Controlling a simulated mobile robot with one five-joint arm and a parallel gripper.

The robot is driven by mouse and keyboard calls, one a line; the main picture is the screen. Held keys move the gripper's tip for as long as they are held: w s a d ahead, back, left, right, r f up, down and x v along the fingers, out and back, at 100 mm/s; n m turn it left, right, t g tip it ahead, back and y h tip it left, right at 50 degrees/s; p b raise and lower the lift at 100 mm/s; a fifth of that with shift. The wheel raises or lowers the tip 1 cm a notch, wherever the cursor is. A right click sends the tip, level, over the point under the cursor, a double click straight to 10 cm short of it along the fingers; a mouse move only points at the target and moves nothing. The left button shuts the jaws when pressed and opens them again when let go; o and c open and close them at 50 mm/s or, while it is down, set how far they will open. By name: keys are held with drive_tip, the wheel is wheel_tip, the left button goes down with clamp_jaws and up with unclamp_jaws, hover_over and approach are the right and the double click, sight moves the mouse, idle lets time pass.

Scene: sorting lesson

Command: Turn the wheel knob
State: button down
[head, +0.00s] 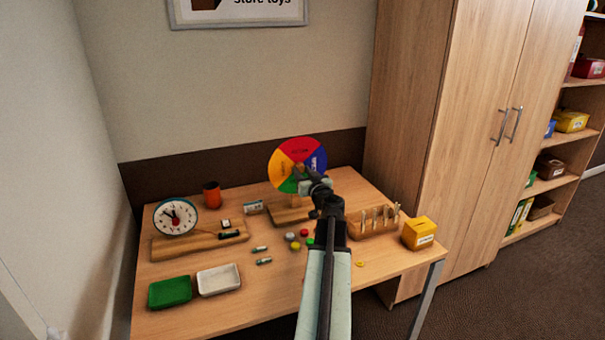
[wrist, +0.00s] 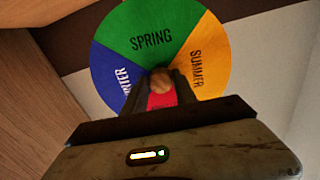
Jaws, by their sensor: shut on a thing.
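The season wheel (head: 297,150) stands upright on a wooden base (head: 285,214) at the back of the table. In the head view its red part is at the top, blue right, yellow left and green at the bottom. The wrist view shows the wheel (wrist: 150,38) the other way up, with green SPRING at the top. The round wooden wheel knob (wrist: 160,82) is at its middle, between the dark fingers of my gripper (wrist: 160,90). My gripper (head: 306,178) is shut on the knob; in the head view my arm hides part of the wheel's lower right.
On the table are a clock (head: 175,217), an orange cup (head: 212,195), a green tray (head: 170,292), a white tray (head: 219,280), a wooden peg holder (head: 375,224) and a yellow box (head: 419,233). Small counters lie near my arm. A cupboard (head: 470,130) stands right.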

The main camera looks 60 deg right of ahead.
drive_tip(key=shift+n, duration=0.4)
drive_tip(key=c, duration=1)
unclamp_jaws()
drive_tip(key=v, duration=0.7)
drive_tip(key=shift+s+a, duration=0.25)
drive_tip(key=shift+s, duration=0.05)
